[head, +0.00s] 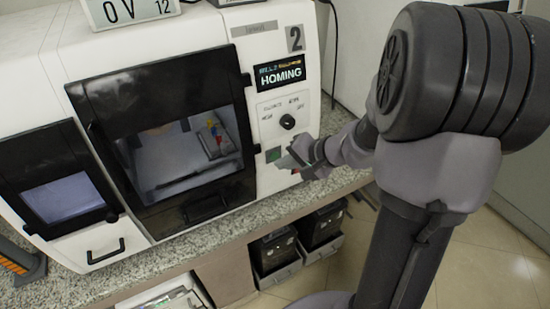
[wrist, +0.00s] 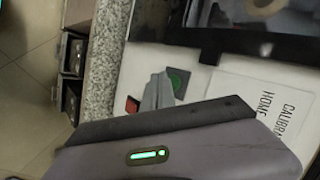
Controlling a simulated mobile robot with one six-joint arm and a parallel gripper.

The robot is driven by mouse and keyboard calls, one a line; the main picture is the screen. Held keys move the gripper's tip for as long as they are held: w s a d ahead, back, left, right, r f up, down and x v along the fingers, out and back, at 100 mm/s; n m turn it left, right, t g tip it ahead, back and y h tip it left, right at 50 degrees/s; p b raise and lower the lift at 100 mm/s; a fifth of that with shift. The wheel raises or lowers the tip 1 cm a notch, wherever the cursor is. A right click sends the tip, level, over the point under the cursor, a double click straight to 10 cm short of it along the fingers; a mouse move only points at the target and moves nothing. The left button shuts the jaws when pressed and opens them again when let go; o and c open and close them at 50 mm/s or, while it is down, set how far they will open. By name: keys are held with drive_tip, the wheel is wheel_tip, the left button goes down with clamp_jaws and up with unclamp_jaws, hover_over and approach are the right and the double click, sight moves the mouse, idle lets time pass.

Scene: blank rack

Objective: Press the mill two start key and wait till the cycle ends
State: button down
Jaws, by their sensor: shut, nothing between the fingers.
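Mill two (head: 190,45) is a white machine marked 2, with a dark-framed front window and a display (head: 280,74) reading HOMING. Its green start key (head: 273,154) is on the front panel below a black knob. The green key (wrist: 178,80) also shows in the wrist view, partly covered by my fingertips. My gripper (head: 290,160) is shut and empty, its fingertips just right of the green key in the head view. In the wrist view, the fingers (wrist: 157,92) lie between the green key and a red key (wrist: 131,107). I cannot tell whether they touch the panel.
The mill's door (head: 165,130) is closed, with coloured parts visible inside. A smaller dark-windowed unit (head: 60,185) stands at left. The speckled counter (head: 215,222) runs below, with dark bins (head: 272,252) underneath. Open floor lies at lower right.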

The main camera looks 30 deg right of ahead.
drive_tip(key=s+b, duration=0.1)
drive_tip(key=s, duration=0.4)
drive_tip(key=shift+s+d+r, duration=0.1)
idle(0.4)
idle(0.5)
drive_tip(key=s+a+r+n+g+h, duration=0.1)
drive_tip(key=s+a+r+n, duration=0.2)
drive_tip(key=s+a+r, duration=0.2)
drive_tip(key=s+a+r+n+g+h, duration=0.1)
drive_tip(key=s+a+r+n, duration=0.2)
drive_tip(key=s+a, duration=0.7)
wheel_tip(320, 180, up, 3)
drive_tip(key=shift+a+f+g, duration=0.15)
drive_tip(key=shift+a+g, duration=0.15)
drive_tip(key=shift+a, duration=0.65)
drive_tip(key=c, duration=2.1)
unclamp_jaws()
